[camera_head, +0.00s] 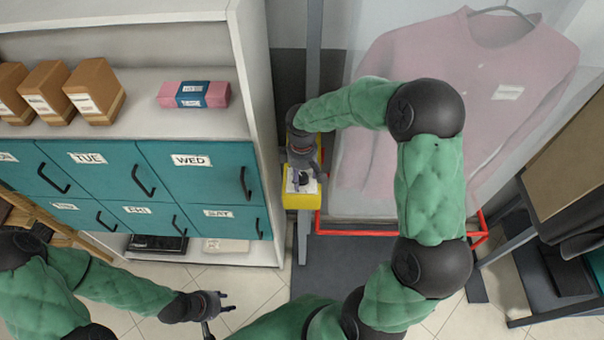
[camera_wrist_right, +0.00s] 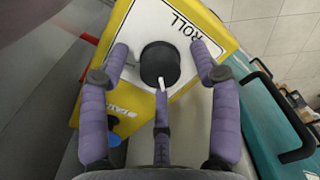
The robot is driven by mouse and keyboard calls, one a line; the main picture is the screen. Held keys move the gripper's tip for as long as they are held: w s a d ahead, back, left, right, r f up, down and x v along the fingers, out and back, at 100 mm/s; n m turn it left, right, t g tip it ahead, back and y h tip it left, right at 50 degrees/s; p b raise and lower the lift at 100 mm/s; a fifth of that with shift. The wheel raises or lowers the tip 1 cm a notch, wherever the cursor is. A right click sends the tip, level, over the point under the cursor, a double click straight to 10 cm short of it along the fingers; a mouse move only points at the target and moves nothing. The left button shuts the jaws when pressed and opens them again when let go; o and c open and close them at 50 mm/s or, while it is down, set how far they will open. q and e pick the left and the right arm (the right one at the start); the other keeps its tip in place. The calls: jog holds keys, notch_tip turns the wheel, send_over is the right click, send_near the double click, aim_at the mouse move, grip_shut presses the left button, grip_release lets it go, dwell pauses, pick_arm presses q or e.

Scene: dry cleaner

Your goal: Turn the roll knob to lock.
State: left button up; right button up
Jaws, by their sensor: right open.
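The roll knob is a round black knob (camera_wrist_right: 160,62) on a white plate labelled ROLL (camera_wrist_right: 185,22), set on a yellow box (camera_head: 302,201). A white pointer mark on the knob points toward the bottom of the right wrist view. My right gripper (camera_head: 302,176) is over the box in the head view. In the wrist view its purple fingers (camera_wrist_right: 160,60) are open, one on each side of the knob and one below it by the pointer. Contact with the knob cannot be told. No lock label is readable. My left gripper (camera_head: 222,303) is open and empty, low over the floor.
A white shelf unit (camera_head: 250,90) with teal drawers (camera_head: 195,175) stands just left of the box. A pink shirt (camera_head: 460,90) hangs under clear film behind my right arm. A red rail (camera_head: 355,232) runs low beside the box. A dark rack (camera_head: 540,240) is at right.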

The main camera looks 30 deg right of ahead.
jog(key=c, duration=1.1)
jog(key=shift+c, duration=0.2)
jog(key=m+b, duration=0.1)
jog(key=m, duration=0.2)
jog(key=shift+f+m, duration=0.1)
jog(key=shift+m, duration=0.2)
jog(key=m+b, duration=0.2)
jog(key=m, duration=0.3)
jog(key=m+b, duration=0.1)
jog(key=m, duration=0.4)
jog(key=shift+b, duration=0.3)
jog(key=shift+m+b, duration=0.5)
jog(key=shift+m, duration=1.7)
jog(key=shift+s, duration=0.1)
